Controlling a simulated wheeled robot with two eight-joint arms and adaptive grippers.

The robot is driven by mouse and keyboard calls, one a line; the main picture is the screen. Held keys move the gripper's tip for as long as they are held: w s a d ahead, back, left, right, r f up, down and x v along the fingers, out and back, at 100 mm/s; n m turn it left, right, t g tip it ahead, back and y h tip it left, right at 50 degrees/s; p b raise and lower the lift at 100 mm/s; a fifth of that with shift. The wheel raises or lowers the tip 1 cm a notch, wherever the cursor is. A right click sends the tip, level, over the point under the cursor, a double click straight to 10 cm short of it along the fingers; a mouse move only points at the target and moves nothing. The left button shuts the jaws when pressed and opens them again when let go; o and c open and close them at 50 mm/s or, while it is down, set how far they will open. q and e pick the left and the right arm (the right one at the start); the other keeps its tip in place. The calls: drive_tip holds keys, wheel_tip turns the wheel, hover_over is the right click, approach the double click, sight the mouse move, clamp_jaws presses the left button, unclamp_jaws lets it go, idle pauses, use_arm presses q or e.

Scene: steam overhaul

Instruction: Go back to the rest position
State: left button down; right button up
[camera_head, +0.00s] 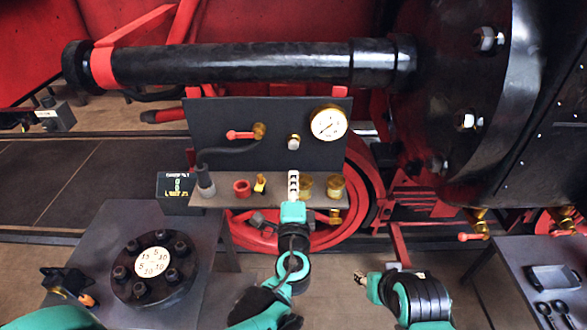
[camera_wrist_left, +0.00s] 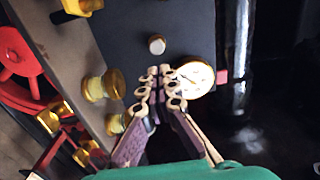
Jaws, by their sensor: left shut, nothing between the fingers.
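My left gripper (camera_head: 293,183) is in front of the dark panel (camera_head: 220,112), over the narrow shelf (camera_head: 218,198). Its fingers are shut and empty. In the left wrist view its fingertips (camera_wrist_left: 161,88) meet in front of the panel, with the gauge (camera_wrist_left: 190,76) just behind and to the right. My right gripper (camera_head: 362,277) is low, right of the middle, above the floor. It is small and partly hidden by its own wrist, so I cannot tell whether it is open.
The shelf holds a red ring (camera_head: 242,188), a yellow fitting (camera_head: 260,184) and brass cups (camera_head: 335,187). A gauge (camera_head: 328,123) and red-handled valve (camera_head: 241,135) are on the panel. A bolted flange (camera_head: 150,291) lies on the left table. A tray (camera_head: 553,278) sits on the right table.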

use_arm(q)
drive_tip(key=shift+s+f, duration=0.1)
drive_tip(key=shift+s, duration=0.2)
drive_tip(key=s+a+f+n+g+y+b, duration=0.2)
drive_tip(key=s+a+f+n+g+b, duration=0.15)
drive_tip(key=a+f+n+b, duration=0.35)
drive_tip(key=s+a+f+n+g+y+b, duration=0.2)
drive_tip(key=s+a+f+n+g, duration=0.15)
drive_tip(key=a+f, duration=0.6)
drive_tip(key=s+a+f+n+g+h+b, duration=0.1)
drive_tip(key=s+f+n+g+h+b, duration=0.3)
drive_tip(key=s+f+n, duration=0.3)
drive_tip(key=s+f+b, duration=0.1)
drive_tip(key=s+f, duration=0.1)
drive_tip(key=s, duration=0.3)
drive_tip(key=shift+s+b, duration=0.15)
drive_tip(key=shift+b, duration=0.25)
